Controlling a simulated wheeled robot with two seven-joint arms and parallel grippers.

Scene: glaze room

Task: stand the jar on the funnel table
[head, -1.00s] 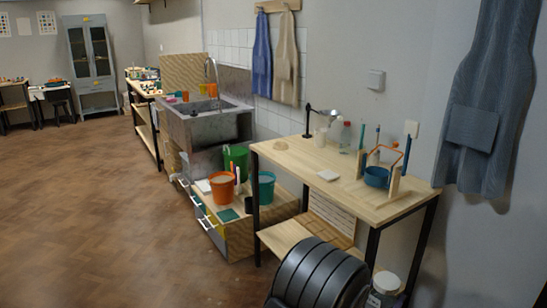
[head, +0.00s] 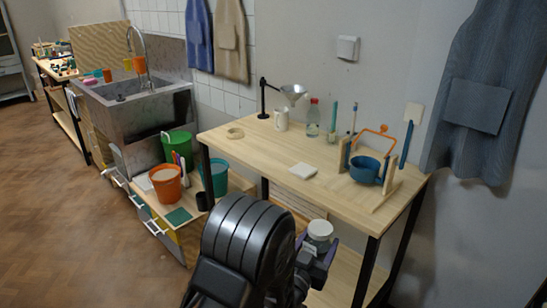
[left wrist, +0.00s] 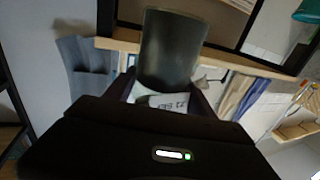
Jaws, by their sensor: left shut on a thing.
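The jar (head: 318,236), with a pale lid and a white label, is held upright in my left gripper (head: 318,262), in front of the funnel table (head: 255,150) and below its top. My arm hides part of the gripper. In the left wrist view the jar (left wrist: 168,50) shows as a dark grey cylinder between the fingers, with printed label below. The funnel table has a pale wooden top on black legs. A funnel (head: 292,91) on a black stand is at its back left. My right gripper is in neither view.
Buckets stand left, beside the sink.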

